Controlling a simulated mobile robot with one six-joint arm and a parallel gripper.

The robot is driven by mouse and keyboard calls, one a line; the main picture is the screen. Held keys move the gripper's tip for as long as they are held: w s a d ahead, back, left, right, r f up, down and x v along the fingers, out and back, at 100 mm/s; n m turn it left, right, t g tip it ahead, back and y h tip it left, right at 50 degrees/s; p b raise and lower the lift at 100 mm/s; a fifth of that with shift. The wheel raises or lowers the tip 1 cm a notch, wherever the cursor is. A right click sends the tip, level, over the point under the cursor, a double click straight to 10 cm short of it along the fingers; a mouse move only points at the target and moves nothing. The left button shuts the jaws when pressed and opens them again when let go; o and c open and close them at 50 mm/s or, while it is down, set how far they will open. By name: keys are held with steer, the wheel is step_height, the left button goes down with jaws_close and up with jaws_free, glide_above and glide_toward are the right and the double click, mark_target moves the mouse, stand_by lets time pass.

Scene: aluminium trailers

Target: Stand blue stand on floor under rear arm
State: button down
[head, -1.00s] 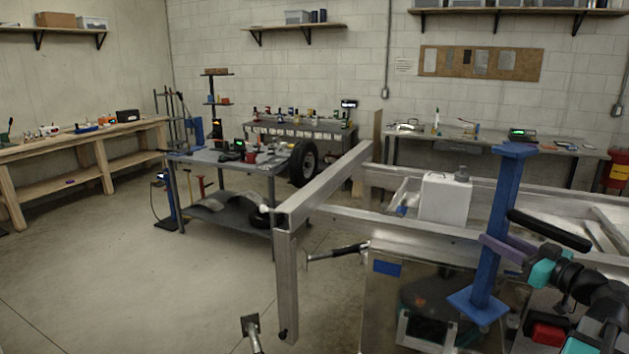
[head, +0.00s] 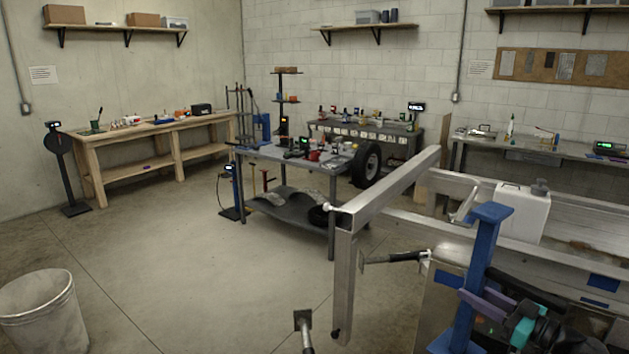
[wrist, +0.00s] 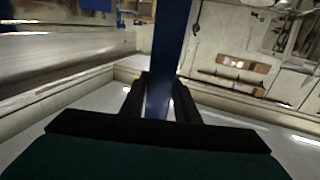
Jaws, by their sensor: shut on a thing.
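The blue stand (head: 473,272) is a tall post with flat square plates at top and bottom. In the head view it is at the lower right, slightly tilted, in front of the aluminium trailer frame (head: 392,187). My gripper (head: 492,304) is shut on its post, and the stand appears held up; its base is partly cut off by the picture's lower edge. In the wrist view the post (wrist: 171,50) runs between the two dark fingers (wrist: 160,105). I cannot tell for sure which trailer part is the rear arm.
Open concrete floor (head: 190,270) lies left of the trailer frame. A white bin (head: 42,312) stands at the lower left. A grey cart (head: 262,158) with a tyre (head: 367,164) is behind. A white jug (head: 520,213) sits by the trailer.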

steer(key=w+a+f+n+g+y, duration=0.2)
steer(key=w+a+f, duration=0.1)
steer(key=a+f, duration=0.4)
steer(key=w+a+f+n+g+y, duration=0.2)
steer(key=w+a+f, duration=0.15)
steer(key=a, duration=0.55)
step_height(320, 180, down, 10)
steer(key=b, duration=1)
steer(key=shift+s+d+f, duration=0.15)
steer(key=shift+s+d, duration=0.05)
steer(key=shift+s, duration=0.15)
steer(key=a, duration=0.7)
steer(key=shift+a, duration=0.15)
